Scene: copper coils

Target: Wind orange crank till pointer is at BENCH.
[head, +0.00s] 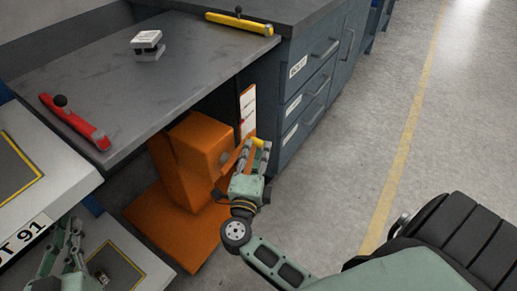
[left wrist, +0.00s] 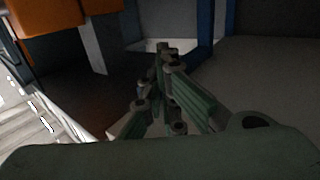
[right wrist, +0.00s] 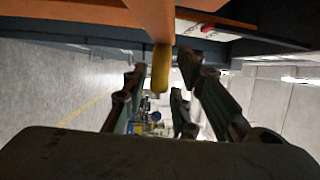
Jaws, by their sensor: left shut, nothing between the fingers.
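The orange crank housing (head: 205,145) stands on an orange base under the grey bench top. Its crank arm ends in a yellow handle (head: 260,143), which also shows in the right wrist view (right wrist: 161,68). My right gripper (head: 255,150) is at the handle, fingers apart, with the handle between them in the right wrist view; I cannot tell whether they touch it. A white scale plate (head: 248,105) with a small red mark (right wrist: 207,28), perhaps the pointer, is behind the crank; its lettering is unreadable. My left gripper (head: 72,235) is shut and empty at lower left.
A red lever bar (head: 75,122), a grey-white block (head: 147,44) and a yellow lever bar (head: 239,23) lie on the bench top (head: 190,75). Blue-grey drawers (head: 305,85) stand right of the crank. The floor (head: 345,150) to the right is clear.

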